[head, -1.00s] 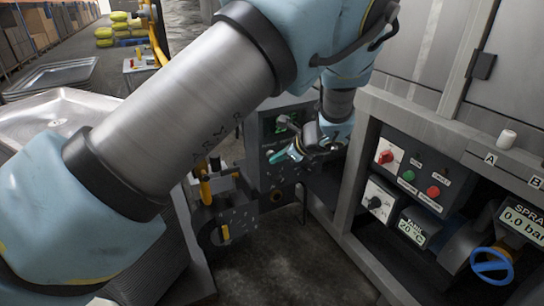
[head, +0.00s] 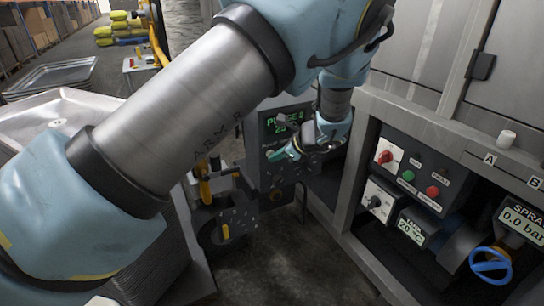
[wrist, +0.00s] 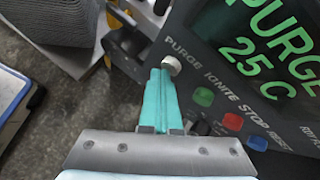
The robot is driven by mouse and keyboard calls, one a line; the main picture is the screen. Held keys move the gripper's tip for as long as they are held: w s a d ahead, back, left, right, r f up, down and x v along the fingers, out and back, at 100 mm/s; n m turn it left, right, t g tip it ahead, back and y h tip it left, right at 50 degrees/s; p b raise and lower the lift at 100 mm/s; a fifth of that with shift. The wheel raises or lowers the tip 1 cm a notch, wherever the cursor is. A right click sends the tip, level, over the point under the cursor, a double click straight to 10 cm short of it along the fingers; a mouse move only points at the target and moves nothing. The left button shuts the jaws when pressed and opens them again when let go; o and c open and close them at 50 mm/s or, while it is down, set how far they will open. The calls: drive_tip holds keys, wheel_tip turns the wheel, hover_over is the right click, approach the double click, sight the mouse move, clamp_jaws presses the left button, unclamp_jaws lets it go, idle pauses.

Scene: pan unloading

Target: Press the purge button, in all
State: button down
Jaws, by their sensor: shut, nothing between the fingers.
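The control panel (head: 255,150) shows beyond my arm in the head view. In the wrist view its display (wrist: 265,40) reads PURGE 25 C in green letters. The pale round purge button (wrist: 171,65) stands out from the panel by the PURGE label. My gripper (wrist: 160,72) has its teal fingers shut together and empty, with the tips right at the button's lower left. I cannot tell whether they touch it. In the head view my gripper (head: 287,154) is in front of the panel, and the button cannot be made out there.
The ignite button (wrist: 203,97) is green, the stop button (wrist: 233,121) red and the reset button (wrist: 257,143) blue. A cabinet on the right holds another switch panel (head: 410,165) and a blue handwheel (head: 490,262). A metal tray (head: 60,105) is at the left.

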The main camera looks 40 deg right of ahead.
drive_tip(key=shift+s+a, duration=0.2)
drive_tip(key=shift+s, duration=0.7)
drive_tip(key=shift+s+p, duration=0.1)
drive_tip(key=shift+p, duration=0.2)
drive_tip(key=s, duration=0.3)
drive_tip(key=s+p, duration=0.1)
drive_tip(key=shift+s+a, duration=0.35)
drive_tip(key=shift+a, duration=0.05)
